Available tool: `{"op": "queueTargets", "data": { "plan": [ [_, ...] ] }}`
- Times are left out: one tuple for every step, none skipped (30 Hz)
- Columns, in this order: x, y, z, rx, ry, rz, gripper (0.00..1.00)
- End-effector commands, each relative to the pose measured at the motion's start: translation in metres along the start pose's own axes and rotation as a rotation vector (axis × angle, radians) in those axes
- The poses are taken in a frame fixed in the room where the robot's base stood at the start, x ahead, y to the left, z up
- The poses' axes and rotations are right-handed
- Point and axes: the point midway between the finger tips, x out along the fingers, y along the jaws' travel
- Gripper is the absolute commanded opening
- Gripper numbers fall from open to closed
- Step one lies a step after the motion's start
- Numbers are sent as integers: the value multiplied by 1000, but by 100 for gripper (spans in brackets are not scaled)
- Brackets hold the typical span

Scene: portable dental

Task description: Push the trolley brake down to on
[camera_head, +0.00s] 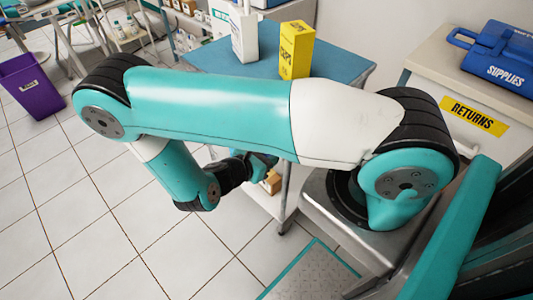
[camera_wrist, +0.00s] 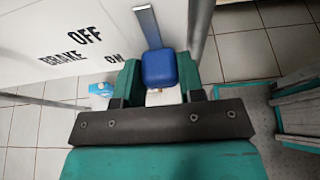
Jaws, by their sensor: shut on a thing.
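The trolley brake is a grey lever (camera_wrist: 148,28) with a blue knob (camera_wrist: 158,68) on a white panel (camera_wrist: 40,25) in the wrist view. The panel carries the words BRAKE, OFF and ON. The knob appears to the right of the ON word and slightly lower in the picture. My gripper (camera_wrist: 160,85) has its teal fingers on either side of the knob and is shut on it. In the head view the blue-topped trolley (camera_head: 345,68) stands behind my arm. My gripper (camera_head: 264,160) is partly hidden there, and the brake lever cannot be made out.
A yellow box (camera_head: 296,50) and a white carton (camera_head: 245,36) stand on the trolley top. A counter marked RETURNS (camera_head: 425,55) with a blue SUPPLIES case (camera_head: 500,55) is at right. A purple bin (camera_head: 32,88) stands at left. The tiled floor in front is clear.

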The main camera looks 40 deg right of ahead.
Motion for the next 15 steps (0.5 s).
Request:
{"op": "queueTargets", "data": {
  "plan": [
    [0,0,-4,-1,11,-1,0],
    [0,0,-4,-1,12,-1,0],
    [0,0,-4,-2,13,-1,0],
    [0,0,-4,-2,14,-1,0],
    [0,0,-4,-2,14,-2,0],
    [0,0,-4,-2,15,-2,0],
    [0,0,-5,-2,15,-1,38],
    [0,0,-5,-2,15,-1,45],
    [0,0,-4,-2,14,-1,54],
    [0,0,-4,-2,14,-1,61],
    [0,0,-4,-2,13,-1,62],
    [0,0,-4,-2,13,-1,62],
    [0,0,-4,-1,12,-1,62],
    [0,0,-3,-1,12,-1,62],
    [0,0,-3,-1,11,-1,62]
  ]
}}
